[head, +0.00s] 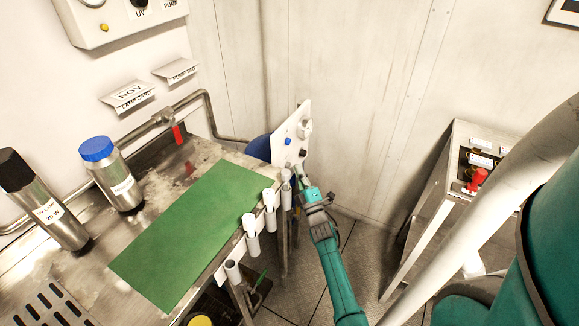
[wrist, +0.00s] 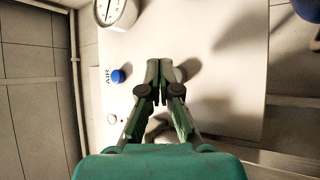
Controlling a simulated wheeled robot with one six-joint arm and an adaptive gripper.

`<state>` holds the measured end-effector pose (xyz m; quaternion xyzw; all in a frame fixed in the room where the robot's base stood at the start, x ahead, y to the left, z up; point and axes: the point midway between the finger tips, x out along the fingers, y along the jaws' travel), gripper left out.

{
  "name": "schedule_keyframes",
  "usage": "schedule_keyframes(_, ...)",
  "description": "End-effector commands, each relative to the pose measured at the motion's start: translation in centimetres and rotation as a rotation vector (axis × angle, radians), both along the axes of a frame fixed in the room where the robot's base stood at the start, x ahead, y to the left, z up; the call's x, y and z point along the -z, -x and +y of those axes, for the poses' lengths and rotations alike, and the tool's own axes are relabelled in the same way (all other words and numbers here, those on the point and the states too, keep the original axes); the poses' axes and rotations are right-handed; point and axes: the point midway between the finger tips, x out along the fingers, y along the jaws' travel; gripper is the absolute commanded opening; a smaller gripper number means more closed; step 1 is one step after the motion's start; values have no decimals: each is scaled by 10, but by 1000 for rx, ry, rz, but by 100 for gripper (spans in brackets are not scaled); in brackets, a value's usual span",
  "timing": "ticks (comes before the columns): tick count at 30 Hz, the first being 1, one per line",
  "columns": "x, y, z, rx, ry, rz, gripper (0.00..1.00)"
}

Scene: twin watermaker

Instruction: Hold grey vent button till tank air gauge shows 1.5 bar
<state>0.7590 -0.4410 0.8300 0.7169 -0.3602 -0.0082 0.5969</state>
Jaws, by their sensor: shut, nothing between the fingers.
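A white panel (head: 290,130) stands past the end of the bench; it fills much of the wrist view (wrist: 220,50). A round white gauge (wrist: 115,10) is cut off at the top of the wrist view, so I cannot read its value. A blue button (wrist: 118,76) sits beside the word AIR. A small pale grey button (wrist: 112,118) sits below it in the picture; I see no label on it. My gripper (wrist: 159,66) is shut and empty in front of the panel, right of both buttons. I cannot tell whether the fingertips touch the panel. In the head view my gripper (head: 300,172) is at the panel's lower edge.
The steel bench with a green mat (head: 190,235) is on the left. White tube holders (head: 268,200) line its edge close to my arm. A blue-capped bottle (head: 110,172) stands on it. A cabinet with a red knob (head: 478,177) is on the right. Floor between is open.

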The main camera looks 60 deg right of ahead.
Motion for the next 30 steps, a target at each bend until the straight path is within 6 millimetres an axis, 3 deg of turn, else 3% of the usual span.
schedule_keyframes(10,0,3,0,0,1,1,0)
schedule_keyframes(30,0,50,-4,0,0,-1,0)
